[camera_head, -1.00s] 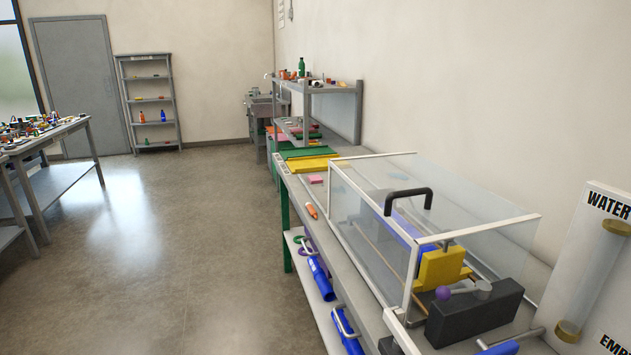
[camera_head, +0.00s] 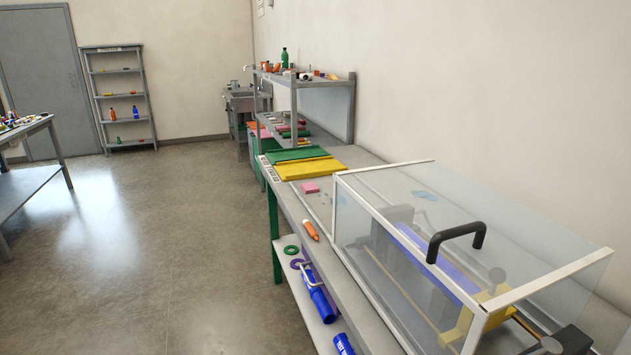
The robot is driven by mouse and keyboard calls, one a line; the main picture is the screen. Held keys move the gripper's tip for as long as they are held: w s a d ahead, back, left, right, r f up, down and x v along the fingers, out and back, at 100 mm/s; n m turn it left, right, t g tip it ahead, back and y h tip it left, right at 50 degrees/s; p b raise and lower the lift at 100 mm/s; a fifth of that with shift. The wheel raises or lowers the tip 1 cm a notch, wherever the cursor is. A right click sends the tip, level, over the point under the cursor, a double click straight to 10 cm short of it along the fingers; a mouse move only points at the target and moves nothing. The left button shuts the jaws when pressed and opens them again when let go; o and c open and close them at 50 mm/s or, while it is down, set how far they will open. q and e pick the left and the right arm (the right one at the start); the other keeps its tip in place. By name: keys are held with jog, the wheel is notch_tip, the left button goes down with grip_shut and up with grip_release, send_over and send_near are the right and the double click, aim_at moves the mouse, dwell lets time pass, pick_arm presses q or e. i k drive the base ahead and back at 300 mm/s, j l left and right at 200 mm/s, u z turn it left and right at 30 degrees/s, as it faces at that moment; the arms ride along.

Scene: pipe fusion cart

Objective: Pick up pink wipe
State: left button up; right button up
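A small pink block-like piece (camera_head: 310,188), which looks like the pink wipe, lies on the grey workbench (camera_head: 292,210). It is just in front of the yellow mat and left of the clear enclosure's far corner. Neither of my grippers is in the head view.
A clear guard box (camera_head: 435,245) with a black handle (camera_head: 457,240) covers much of the bench. An orange marker-like item (camera_head: 310,230) lies near the bench edge. Yellow (camera_head: 308,168) and green (camera_head: 296,154) mats lie beyond. The floor (camera_head: 170,240) at left is clear.

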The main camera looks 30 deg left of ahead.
aim_at(308, 188)
jog(key=i+j+z, duration=0.1)
jog(key=j, duration=0.25)
jog(key=i+j, duration=0.3)
jog(key=i+j+z, duration=0.15)
jog(key=j, duration=0.25)
jog(key=i+j, duration=0.15)
jog(key=j, duration=0.2)
jog(key=i+j+z, duration=0.15)
jog(key=j, duration=0.25)
jog(key=i+j+z, duration=0.1)
jog(key=j, duration=0.3)
jog(key=i, duration=0.1)
